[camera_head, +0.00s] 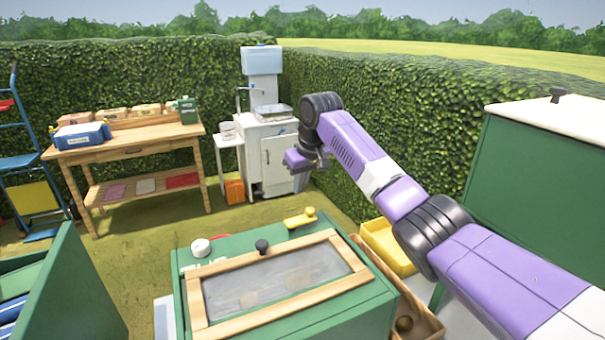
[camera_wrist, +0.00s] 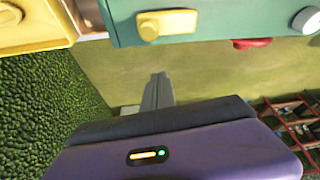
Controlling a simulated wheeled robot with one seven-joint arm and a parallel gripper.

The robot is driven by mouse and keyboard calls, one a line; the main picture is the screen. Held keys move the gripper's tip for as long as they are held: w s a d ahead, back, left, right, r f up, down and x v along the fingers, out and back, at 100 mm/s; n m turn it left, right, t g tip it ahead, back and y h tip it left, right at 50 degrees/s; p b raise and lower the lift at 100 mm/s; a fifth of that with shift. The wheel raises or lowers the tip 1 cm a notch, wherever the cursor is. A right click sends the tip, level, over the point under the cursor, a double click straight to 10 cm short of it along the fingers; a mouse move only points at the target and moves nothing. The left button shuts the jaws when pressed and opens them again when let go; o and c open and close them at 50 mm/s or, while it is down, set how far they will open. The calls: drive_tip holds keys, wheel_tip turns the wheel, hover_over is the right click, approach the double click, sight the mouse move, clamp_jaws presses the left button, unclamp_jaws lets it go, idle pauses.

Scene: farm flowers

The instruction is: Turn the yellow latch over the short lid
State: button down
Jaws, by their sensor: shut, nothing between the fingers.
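The yellow latch (camera_head: 300,218) sits at the far edge of a green box (camera_head: 350,314), beyond its wood-framed lid (camera_head: 335,241). It has a round knob at its right end and points left, clear of the framed lid. The latch (camera_wrist: 166,25) also shows at the top of the wrist view, on the box's green edge. My gripper (camera_head: 305,163) is raised above and beyond the box, apart from the latch. In the wrist view its grey fingers (camera_wrist: 159,88) are shut and empty, below the latch in the picture. I cannot tell which panel is the short lid.
A white knob (camera_head: 200,247) and a red piece (camera_head: 220,237) sit left of the latch. A yellow tray (camera_head: 386,246) lies right of the box.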

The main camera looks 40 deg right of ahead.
sight(301, 219)
drive_tip(key=shift+s+a+f+p, duration=0.15)
drive_tip(key=shift+s+f+p, duration=0.15)
drive_tip(key=shift+s+f, duration=0.45)
drive_tip(key=shift+s+a+f+p, duration=0.1)
drive_tip(key=shift+s+f+p, duration=0.3)
drive_tip(key=shift+s, duration=0.55)
drive_tip(key=shift+m, duration=0.3)
